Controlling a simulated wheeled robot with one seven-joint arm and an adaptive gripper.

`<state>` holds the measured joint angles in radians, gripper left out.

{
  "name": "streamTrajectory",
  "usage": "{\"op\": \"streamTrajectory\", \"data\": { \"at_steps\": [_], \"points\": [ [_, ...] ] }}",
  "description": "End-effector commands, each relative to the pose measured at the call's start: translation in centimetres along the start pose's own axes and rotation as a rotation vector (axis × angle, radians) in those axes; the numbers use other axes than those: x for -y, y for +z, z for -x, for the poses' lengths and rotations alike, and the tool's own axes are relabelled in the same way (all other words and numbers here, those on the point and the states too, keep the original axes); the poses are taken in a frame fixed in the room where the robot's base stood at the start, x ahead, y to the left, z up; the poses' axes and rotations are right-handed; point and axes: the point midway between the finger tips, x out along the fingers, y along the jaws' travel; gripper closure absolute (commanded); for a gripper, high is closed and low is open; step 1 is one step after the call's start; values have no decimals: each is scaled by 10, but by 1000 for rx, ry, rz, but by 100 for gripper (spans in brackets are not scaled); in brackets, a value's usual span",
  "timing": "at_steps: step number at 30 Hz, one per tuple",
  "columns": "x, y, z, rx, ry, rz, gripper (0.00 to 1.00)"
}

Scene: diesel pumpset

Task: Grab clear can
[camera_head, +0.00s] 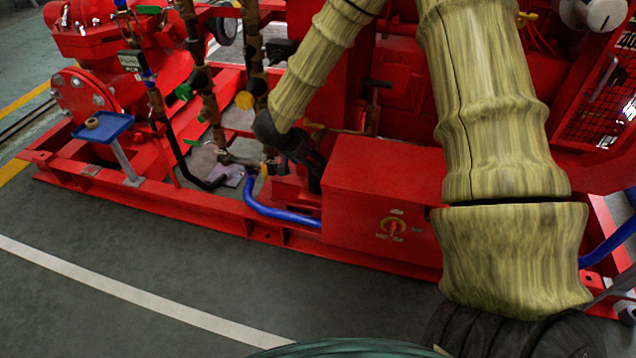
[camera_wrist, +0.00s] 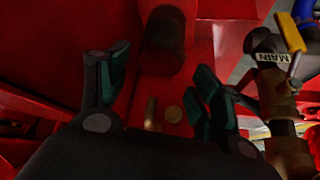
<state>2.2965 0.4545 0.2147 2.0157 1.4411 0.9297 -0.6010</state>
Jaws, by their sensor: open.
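My gripper (camera_wrist: 163,80) is open, with its dark fingers and green pads spread apart in the wrist view. A dark reddish cylinder (camera_wrist: 163,28) stands beyond the fingertips, between them and apart from them. It may be the clear can, but the shadow makes it hard to tell whether it is see-through. It rests against red metal. In the head view my gripper (camera_head: 312,165) reaches down among the red machinery behind the red control box. I cannot make out a clear can there; my arm and the machine hide part of that area.
A red control box (camera_head: 380,195) with a rotary switch stands right of my gripper. A blue hose (camera_head: 280,212) runs to its left. Valve pipes stand close by, one with a yellow handle (camera_wrist: 290,30). A blue tray (camera_head: 103,127) is at the left. The floor in front is clear.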

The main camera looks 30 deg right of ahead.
Motion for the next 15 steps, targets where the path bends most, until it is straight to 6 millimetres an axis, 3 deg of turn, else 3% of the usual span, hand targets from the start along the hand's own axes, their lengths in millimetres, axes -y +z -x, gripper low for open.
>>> {"op": "streamTrajectory", "data": {
  "at_steps": [8,15],
  "points": [
    [0,-1,-15,0,1,-1,35],
    [1,-6,-40,0,1,-2,35]
  ]
}}
